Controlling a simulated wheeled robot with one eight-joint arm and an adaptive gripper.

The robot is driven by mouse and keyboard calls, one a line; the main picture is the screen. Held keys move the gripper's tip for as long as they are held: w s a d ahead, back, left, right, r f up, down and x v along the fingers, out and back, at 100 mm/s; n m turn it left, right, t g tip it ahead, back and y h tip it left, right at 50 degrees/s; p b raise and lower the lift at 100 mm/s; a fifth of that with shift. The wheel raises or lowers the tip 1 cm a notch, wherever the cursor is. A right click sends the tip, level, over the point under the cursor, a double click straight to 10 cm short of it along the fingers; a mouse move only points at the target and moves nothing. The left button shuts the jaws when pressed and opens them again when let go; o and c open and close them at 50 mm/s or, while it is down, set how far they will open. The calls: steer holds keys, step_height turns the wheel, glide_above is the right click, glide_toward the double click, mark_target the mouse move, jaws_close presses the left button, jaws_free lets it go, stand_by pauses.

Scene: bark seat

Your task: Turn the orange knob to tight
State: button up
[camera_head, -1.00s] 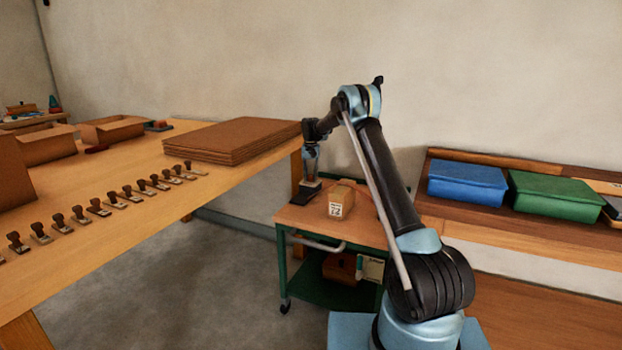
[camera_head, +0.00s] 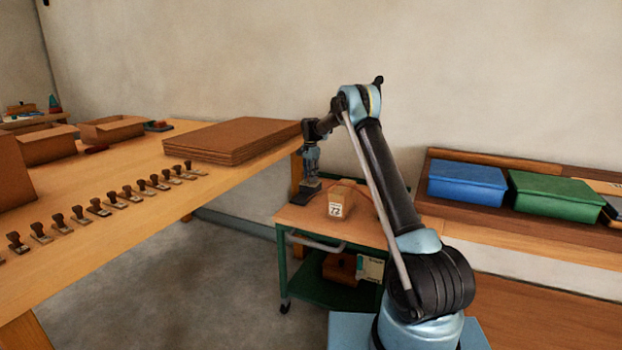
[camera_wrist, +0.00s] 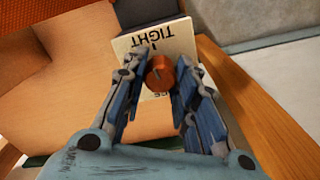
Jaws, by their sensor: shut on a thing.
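The round orange knob (camera_wrist: 160,74) sits between my fingertips in the wrist view, with a dark line on its face towards the upper left. My gripper (camera_wrist: 163,66) is shut on it, one finger on each side. A cream label plate (camera_wrist: 179,45) lies behind the knob. The word TIGHT stands upside down on the plate above the knob; a second word below is mostly hidden by the knob and fingers. In the head view my gripper (camera_head: 311,174) points down over a small dark-based device on the green cart (camera_head: 283,250); the knob is too small to make out there.
A cardboard box (camera_head: 341,198) stands on the cart close to the right of my gripper. The long table (camera_head: 120,230) with stamps and a stack of brown sheets (camera_head: 235,140) is at left. Blue (camera_head: 467,183) and green bins (camera_head: 556,195) stand on a bench at right.

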steer(key=shift+m, duration=0.5)
steer(key=o, duration=1)
steer(key=shift+o, duration=0.2)
step_height(320, 180, up, 12)
